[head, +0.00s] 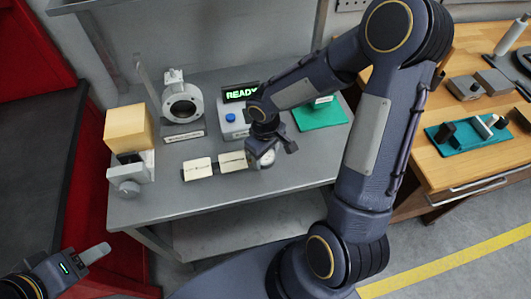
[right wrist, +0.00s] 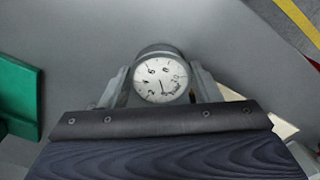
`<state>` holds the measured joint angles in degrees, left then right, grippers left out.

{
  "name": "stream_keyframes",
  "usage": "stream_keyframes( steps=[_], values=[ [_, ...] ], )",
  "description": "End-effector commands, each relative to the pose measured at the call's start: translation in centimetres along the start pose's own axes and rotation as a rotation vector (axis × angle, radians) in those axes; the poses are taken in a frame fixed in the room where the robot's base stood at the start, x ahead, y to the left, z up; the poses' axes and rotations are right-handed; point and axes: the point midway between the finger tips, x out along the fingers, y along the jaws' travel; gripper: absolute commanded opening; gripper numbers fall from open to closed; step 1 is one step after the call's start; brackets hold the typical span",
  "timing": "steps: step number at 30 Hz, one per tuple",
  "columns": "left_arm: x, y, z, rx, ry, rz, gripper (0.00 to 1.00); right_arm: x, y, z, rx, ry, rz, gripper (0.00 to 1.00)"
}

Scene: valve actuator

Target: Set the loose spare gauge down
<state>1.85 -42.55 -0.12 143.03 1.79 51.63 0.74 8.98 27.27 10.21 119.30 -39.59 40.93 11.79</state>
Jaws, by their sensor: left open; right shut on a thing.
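The spare gauge (head: 267,158) is a small round dial with a white face, at the right front part of the grey bench in the head view. My right gripper (head: 270,151) is shut on it from above. In the right wrist view the gauge (right wrist: 160,79) sits between the two fingers, its numbered face toward the camera. I cannot tell whether the gauge touches the bench top. My left gripper (head: 92,254) is open and empty at the lower left, in front of the bench and away from the gauge.
The grey bench (head: 215,205) carries a valve body (head: 182,103), a READY display box (head: 236,118), cream label cards (head: 198,169), a green mat (head: 322,115) and a yellow block (head: 128,127). Its front strip is clear. A wooden table (head: 465,165) stands right.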

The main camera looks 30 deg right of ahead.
Motion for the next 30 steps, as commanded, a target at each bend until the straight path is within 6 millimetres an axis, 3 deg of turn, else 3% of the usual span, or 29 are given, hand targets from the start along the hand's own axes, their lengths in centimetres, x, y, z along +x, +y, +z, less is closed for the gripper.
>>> stream_keyframes(
  steps=[5, 6, 11, 23, 30],
  values=[
    [0.4, -0.2, 0.2, 0.0, 0.0, 0.0, 0.51, 0.4, 0.0, 0.0, 0.0, 0.0, 0.0, 0.29],
    [0.3, -0.2, 0.2, 0.0, 0.0, 0.0, 0.51, 0.3, 0.0, 0.0, 0.0, 0.0, 0.0, 0.59],
    [0.3, -0.1, 0.1, 0.0, 0.0, 0.0, 0.51, 0.3, 0.0, 0.0, 0.0, -0.001, 0.0, 0.78],
    [-0.1, 0.0, -0.1, 0.0, 0.0, 0.0, 0.51, -0.7, 0.0, -0.1, 0.001, 0.002, 0.001, 0.78],
    [-0.3, 0.1, -0.1, 0.0, 0.0, 0.0, 0.51, -5.6, 0.1, -0.1, 0.002, 0.007, 0.003, 0.78]
  ],
)
